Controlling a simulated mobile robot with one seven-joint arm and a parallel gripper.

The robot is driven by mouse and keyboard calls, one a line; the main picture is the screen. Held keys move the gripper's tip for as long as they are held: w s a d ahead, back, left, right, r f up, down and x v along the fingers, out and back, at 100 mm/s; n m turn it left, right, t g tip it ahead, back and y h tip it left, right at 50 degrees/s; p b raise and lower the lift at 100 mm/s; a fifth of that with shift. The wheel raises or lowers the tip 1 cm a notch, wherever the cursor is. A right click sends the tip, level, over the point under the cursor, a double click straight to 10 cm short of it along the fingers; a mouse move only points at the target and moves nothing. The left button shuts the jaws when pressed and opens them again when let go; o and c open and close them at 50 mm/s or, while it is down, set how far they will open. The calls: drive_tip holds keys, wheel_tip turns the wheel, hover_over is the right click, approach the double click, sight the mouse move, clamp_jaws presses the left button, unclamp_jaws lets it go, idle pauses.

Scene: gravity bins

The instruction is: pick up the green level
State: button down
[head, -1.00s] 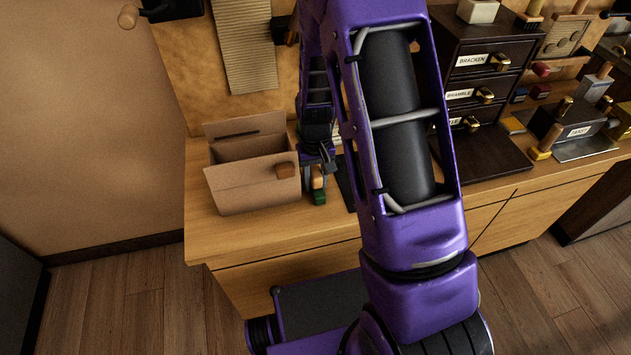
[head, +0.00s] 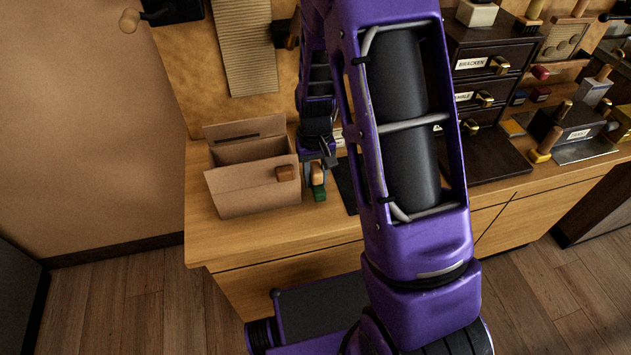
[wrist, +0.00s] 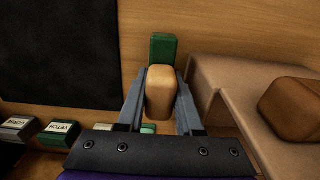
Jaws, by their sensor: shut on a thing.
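The green level (head: 319,194) is a small green block with a tan wooden part on top. It is at the bench's front, just right of the cardboard box. My gripper (head: 317,166) is over it, pointing down. In the wrist view my gripper (wrist: 160,98) has a finger on each side of the tan wooden part and is shut on it. The green end of the level (wrist: 163,48) shows beyond the fingers. I cannot tell whether the level touches the bench top.
A black mat (wrist: 60,50) lies on the other side. Labelled drawers (head: 484,65) stand farther right. My arm hides part of the bench.

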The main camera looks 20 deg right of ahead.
sight(316, 167)
wheel_tip(316, 167, up, 16)
drive_tip(key=shift+f+p, duration=0.2)
drive_tip(key=shift+p, duration=0.1)
idle(0.4)
